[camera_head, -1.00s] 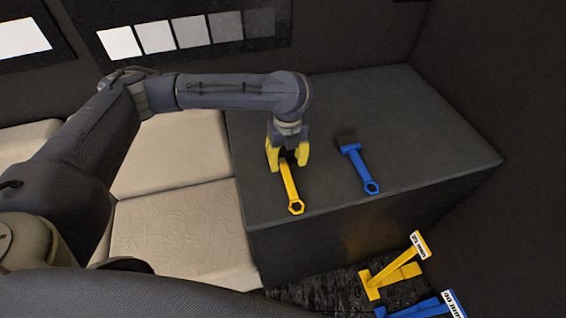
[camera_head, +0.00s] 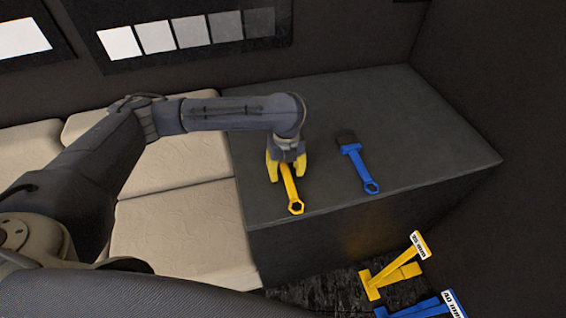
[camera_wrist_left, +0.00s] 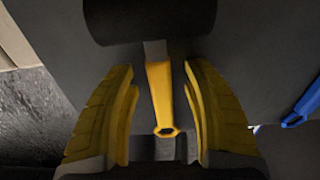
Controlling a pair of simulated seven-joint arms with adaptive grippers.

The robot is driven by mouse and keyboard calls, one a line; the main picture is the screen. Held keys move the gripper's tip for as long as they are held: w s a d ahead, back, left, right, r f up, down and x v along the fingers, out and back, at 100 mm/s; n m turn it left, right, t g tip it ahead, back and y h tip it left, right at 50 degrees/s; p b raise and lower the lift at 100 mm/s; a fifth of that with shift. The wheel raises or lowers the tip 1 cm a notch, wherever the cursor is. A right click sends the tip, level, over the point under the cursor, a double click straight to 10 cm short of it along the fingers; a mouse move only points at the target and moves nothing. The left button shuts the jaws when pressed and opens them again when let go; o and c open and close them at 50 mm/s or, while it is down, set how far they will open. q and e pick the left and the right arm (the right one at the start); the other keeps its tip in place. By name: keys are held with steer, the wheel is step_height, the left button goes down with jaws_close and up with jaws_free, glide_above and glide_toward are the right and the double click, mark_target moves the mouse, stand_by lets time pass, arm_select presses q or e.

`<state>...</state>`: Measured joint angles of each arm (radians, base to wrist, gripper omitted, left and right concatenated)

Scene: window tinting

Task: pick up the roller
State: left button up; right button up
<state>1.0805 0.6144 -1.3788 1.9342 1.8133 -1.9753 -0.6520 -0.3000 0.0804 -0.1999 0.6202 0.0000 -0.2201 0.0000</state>
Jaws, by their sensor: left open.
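The roller with a yellow handle (camera_head: 292,190) lies on the dark grey box top, its ring end toward the front edge. Its black roller head is hidden by my gripper in the head view but shows in the left wrist view (camera_wrist_left: 150,18). My left gripper (camera_head: 286,168) has yellow fingers and points down over the roller. In the left wrist view its open fingers (camera_wrist_left: 163,120) stand on either side of the yellow handle, with a gap on both sides. My right gripper is not in view.
A blue-handled tool with a dark head (camera_head: 357,165) lies to the right on the same box top (camera_head: 400,110). Yellow (camera_head: 392,272) and blue (camera_head: 428,308) holders stand lower at the front right. Cream cushions (camera_head: 175,225) lie to the left.

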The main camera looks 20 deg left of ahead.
mark_target(286, 171)
arm_select(q)
steer(key=shift+c, duration=0.2)
jaws_close()
steer(key=shift+r, duration=0.1)
step_height(286, 171, up, 20)
stand_by(0.9)
